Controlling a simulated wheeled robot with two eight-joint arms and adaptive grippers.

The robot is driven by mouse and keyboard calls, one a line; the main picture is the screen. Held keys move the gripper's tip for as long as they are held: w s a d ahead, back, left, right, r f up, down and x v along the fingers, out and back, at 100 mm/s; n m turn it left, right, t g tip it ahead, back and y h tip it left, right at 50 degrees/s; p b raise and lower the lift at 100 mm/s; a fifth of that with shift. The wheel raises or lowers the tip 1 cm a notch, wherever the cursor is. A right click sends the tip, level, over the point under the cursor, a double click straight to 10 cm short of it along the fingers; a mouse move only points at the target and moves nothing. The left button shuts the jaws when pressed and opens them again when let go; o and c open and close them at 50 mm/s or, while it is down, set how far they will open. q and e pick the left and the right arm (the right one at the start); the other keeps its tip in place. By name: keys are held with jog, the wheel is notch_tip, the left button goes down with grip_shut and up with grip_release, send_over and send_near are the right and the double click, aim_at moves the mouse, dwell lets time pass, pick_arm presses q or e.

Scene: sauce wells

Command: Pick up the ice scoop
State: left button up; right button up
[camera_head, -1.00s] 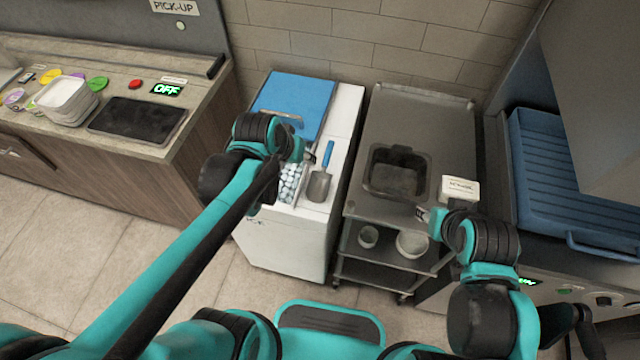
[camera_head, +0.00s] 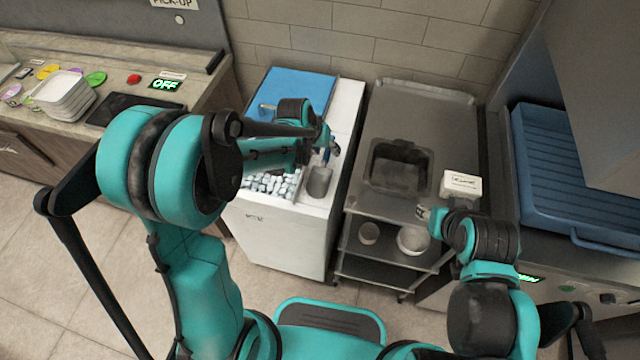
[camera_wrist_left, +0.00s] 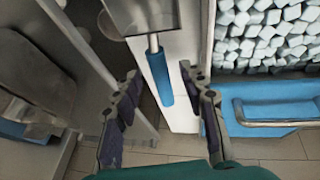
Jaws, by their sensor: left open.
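The ice scoop (camera_head: 319,182) lies on the white top of the ice bin, right of the ice. Its metal pan faces the front and its blue handle points to the back. My left gripper (camera_head: 331,148) is over the handle and partly hides it. In the left wrist view, the blue handle (camera_wrist_left: 159,75) shows between the two parted fingers (camera_wrist_left: 160,80), with a gap on both sides. The metal pan (camera_wrist_left: 145,15) is at the top edge. My right gripper (camera_head: 425,213) is by the cart's front edge, away from the scoop; its fingers are too small to read.
The ice bin (camera_head: 290,222) has a blue lid (camera_head: 315,92) slid to the back, with a bar handle (camera_wrist_left: 270,115). Ice cubes (camera_head: 268,184) fill the opening. A steel cart (camera_head: 425,110) with a dark pan (camera_head: 400,165) and a white box (camera_head: 461,184) stands to the right.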

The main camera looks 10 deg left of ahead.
pick_arm(q)
jog(key=x, duration=0.2)
jog(key=shift+w+f+b, duration=0.25)
jog(key=shift+f+b, duration=0.05)
jog(key=shift+s+r, duration=0.1)
jog(key=shift+c, duration=1.3)
grip_shut()
